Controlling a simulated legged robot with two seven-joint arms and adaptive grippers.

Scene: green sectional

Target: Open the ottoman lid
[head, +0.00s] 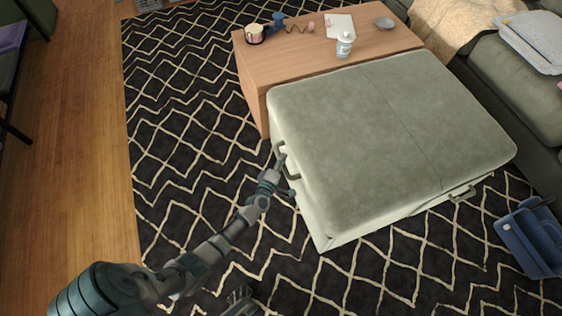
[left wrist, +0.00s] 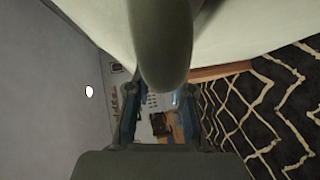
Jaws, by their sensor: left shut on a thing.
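The ottoman has a grey-green padded lid (head: 385,135) that lies about level on its paler base (head: 312,222); I see no clear gap between them. A dark handle (head: 291,172) sits on its left side, and a second handle (head: 462,194) on its front right side. My left gripper (head: 280,170) is at the left handle and shut on it. In the left wrist view, the handle (left wrist: 160,50) looms large and dark between the fingers. Part of my right gripper (head: 239,300) seems to show at the bottom edge; its jaws are unclear.
A wooden table (head: 330,53) behind the ottoman bears a mug (head: 254,33), a white jar (head: 344,44) and a bowl (head: 384,23). A green sofa (head: 490,75) stands close on the right. The patterned rug (head: 190,120) is clear at left.

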